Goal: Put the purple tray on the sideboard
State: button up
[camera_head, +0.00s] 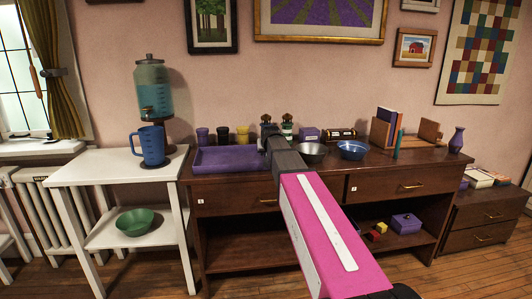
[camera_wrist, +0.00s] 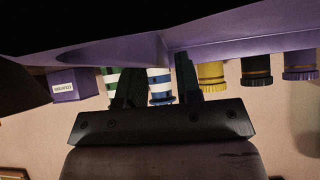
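The purple tray (camera_head: 230,158) lies on the left part of the top of the dark brown sideboard (camera_head: 360,167). My gripper (camera_head: 271,138) is at the tray's right end, partly hidden by my own arm. In the wrist view the tray (camera_wrist: 240,38) fills much of the upper part, very close to the fingers. My gripper (camera_wrist: 159,78) has its two dark fingers apart, with a blue-and-white striped jar showing in the gap behind. Whether the fingertips touch the tray's edge cannot be told.
Purple, black and yellow cups (camera_head: 223,135) stand behind the tray. A grey bowl (camera_head: 312,153), blue bowl (camera_head: 352,150) and books (camera_head: 388,128) stand to the right. A white side table (camera_head: 92,169) with a blue pitcher (camera_head: 151,146) adjoins the sideboard's left side.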

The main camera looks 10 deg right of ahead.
jog(key=shift+r, duration=0.15)
jog(key=v, duration=1.2)
